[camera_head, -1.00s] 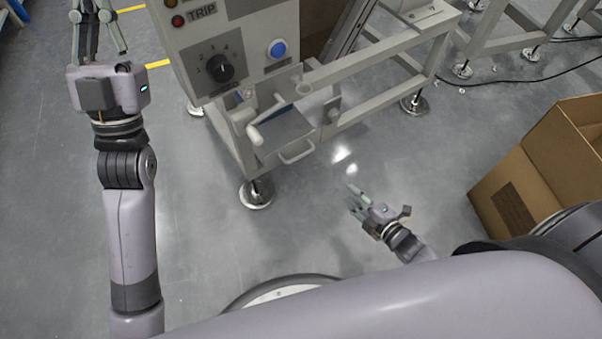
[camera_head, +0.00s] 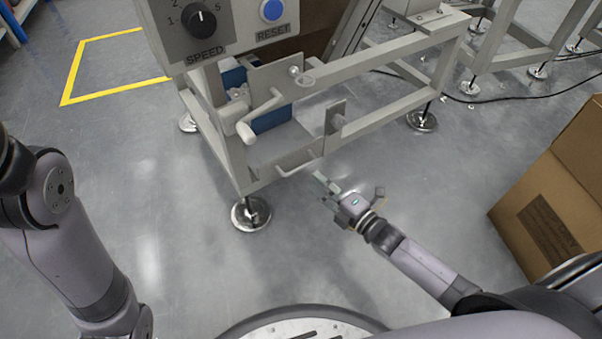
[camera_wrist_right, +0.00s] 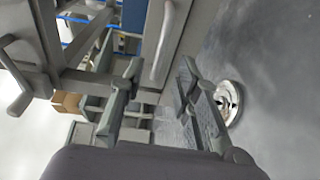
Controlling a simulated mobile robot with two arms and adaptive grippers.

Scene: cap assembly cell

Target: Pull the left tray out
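The low grey tray (camera_head: 273,147) sits inside the lower frame of the machine in the head view. A bar handle (camera_head: 297,167) sticks out from its front. The handle also shows in the right wrist view (camera_wrist_right: 163,42). My right gripper (camera_head: 321,184) is just in front of and to the right of the handle. In the right wrist view its two fingers (camera_wrist_right: 156,82) are apart with nothing between them, and the handle lies beyond the tips. My left gripper is out of view; only part of that arm shows at the left.
A crank (camera_head: 260,112) with a pale grip juts out above the tray. A round machine foot (camera_head: 250,213) stands at the near left corner. An open cardboard box (camera_head: 545,215) is on the right. The floor in front of the machine is clear.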

